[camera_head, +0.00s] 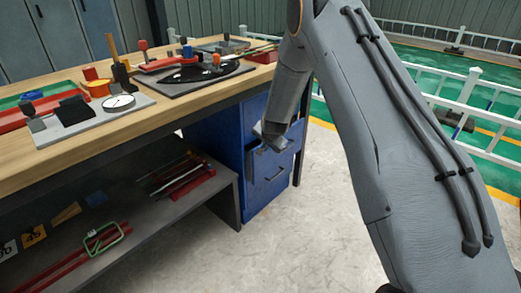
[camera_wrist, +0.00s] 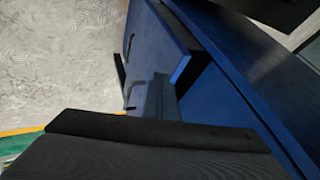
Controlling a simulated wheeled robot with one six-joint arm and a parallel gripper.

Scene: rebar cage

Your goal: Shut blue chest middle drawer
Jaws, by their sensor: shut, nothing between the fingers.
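The blue chest (camera_head: 225,135) stands under the right end of the workbench. Its drawer fronts face right, and a lower front with a dark handle (camera_head: 275,173) shows. In the wrist view one drawer front (camera_wrist: 158,45) stands out from the chest body (camera_wrist: 235,50), with a dark gap behind its edge. I take this to be the middle drawer, but my arm hides part of the chest in the head view. My gripper (camera_head: 268,137) is shut and empty, close against the drawer fronts. It shows dark in the wrist view (camera_wrist: 165,98); I cannot tell whether it touches.
A grey lower shelf (camera_head: 150,222) holds red tools left of the chest. Pale floor (camera_head: 300,235) in front is clear. White railings stand at right.

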